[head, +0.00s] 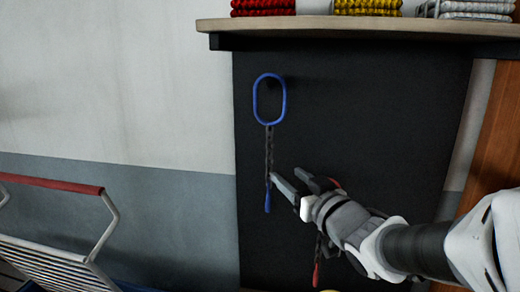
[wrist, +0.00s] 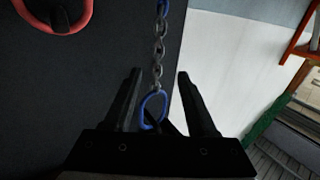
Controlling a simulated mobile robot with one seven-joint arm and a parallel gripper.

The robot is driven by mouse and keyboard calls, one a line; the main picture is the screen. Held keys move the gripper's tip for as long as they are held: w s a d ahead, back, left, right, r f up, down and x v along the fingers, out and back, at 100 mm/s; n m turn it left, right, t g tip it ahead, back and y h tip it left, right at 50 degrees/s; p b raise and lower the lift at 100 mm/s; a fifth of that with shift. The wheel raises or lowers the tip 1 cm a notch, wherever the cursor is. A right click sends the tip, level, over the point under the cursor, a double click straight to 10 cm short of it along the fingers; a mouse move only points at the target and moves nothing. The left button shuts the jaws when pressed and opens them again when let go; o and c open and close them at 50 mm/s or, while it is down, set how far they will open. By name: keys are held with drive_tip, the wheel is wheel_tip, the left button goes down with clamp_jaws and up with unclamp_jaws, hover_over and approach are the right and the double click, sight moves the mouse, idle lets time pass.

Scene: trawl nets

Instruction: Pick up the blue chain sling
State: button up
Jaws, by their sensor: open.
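The blue chain sling (head: 270,120) hangs on a dark panel (head: 390,130), with a blue oval ring on top, a dark chain below and a blue piece at its lower end. My gripper (head: 287,176) is open, just right of the lower chain in the head view. In the wrist view, the sling's chain (wrist: 158,45) runs down between the two fingers of my gripper (wrist: 160,74), and its blue lower end (wrist: 152,107) shows between them. The fingers appear apart from the chain. Whether the chain lies fully at fingertip depth cannot be told.
A red sling (head: 316,272) hangs partly behind my arm; a red ring (wrist: 55,12) shows at upper left in the wrist view. A shelf (head: 370,25) with red, yellow and white chain stacks is above. A red-handled cart (head: 50,184) stands at left.

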sight(271, 158)
drive_tip(key=x, duration=0.5)
drive_tip(key=shift+w+a, duration=0.2)
drive_tip(key=shift+w, duration=0.15)
drive_tip(key=shift+p+x, duration=0.75)
drive_tip(key=shift+x, duration=2)
drive_tip(key=shift+d+r, duration=0.15)
drive_tip(key=shift+d, duration=0.1)
clamp_jaws()
drive_tip(key=shift+r, duration=0.15)
